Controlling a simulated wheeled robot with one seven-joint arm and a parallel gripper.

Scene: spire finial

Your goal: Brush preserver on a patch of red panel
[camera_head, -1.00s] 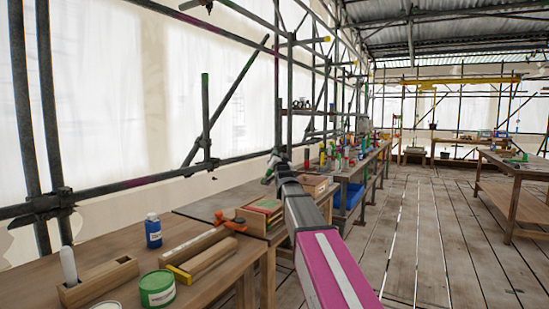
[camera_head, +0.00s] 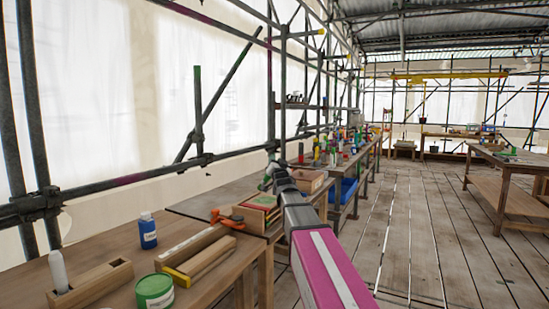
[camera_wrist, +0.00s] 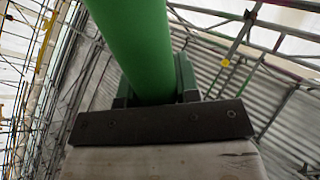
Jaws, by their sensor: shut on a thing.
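My gripper (camera_wrist: 152,92) is shut on a thick green cylinder (camera_wrist: 135,45) in the wrist view; its far end is out of frame, so I cannot tell whether it is the brush. In the head view my arm reaches away over the bench, and its far end hides what it holds. A wooden tray holding red and green pieces (camera_head: 257,212) sits beside my arm; I cannot tell whether the red is the panel.
On the near bench (camera_head: 212,288) are a wooden block with a white-handled tool (camera_head: 90,284), wooden bars (camera_head: 195,252) and an orange clamp (camera_head: 227,219). Scaffold poles run along the left wall. Another table (camera_head: 500,175) stands at right; the plank floor between (camera_head: 405,235) is clear.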

